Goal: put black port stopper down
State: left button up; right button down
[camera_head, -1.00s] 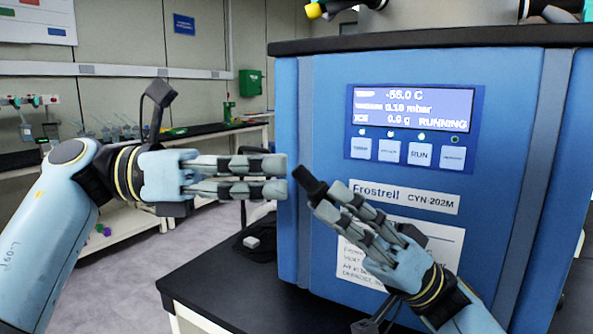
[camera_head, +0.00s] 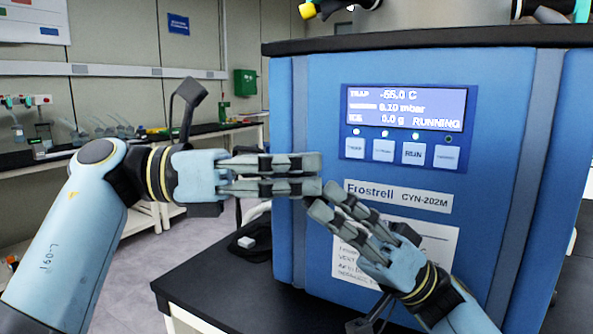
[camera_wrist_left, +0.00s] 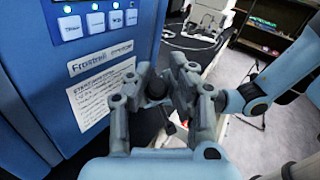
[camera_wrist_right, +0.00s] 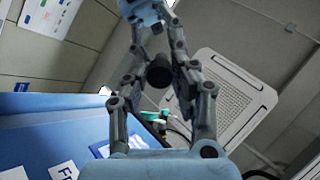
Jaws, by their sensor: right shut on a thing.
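The black port stopper shows in the right wrist view (camera_wrist_right: 158,74) as a dark round end between the fingers of my right gripper (camera_head: 326,199), which is shut on it. In the head view the fingers of my left gripper (camera_head: 314,175) cover the stopper. The left wrist view shows the stopper (camera_wrist_left: 157,88) between the left fingers, which stand apart. My left gripper is open, and its fingertips meet the right fingertips in the head view. I cannot tell whether the left fingers touch the stopper.
The blue freeze dryer (camera_head: 308,75) stands close behind both grippers on a black-topped bench (camera_head: 215,285). A small dark item with a pale block (camera_head: 247,242) lies at the bench's left. A side bench (camera_head: 205,130) with glassware runs along the back wall.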

jog(key=c, duration=1)
grip_release()
jog(key=shift+s, duration=0.1)
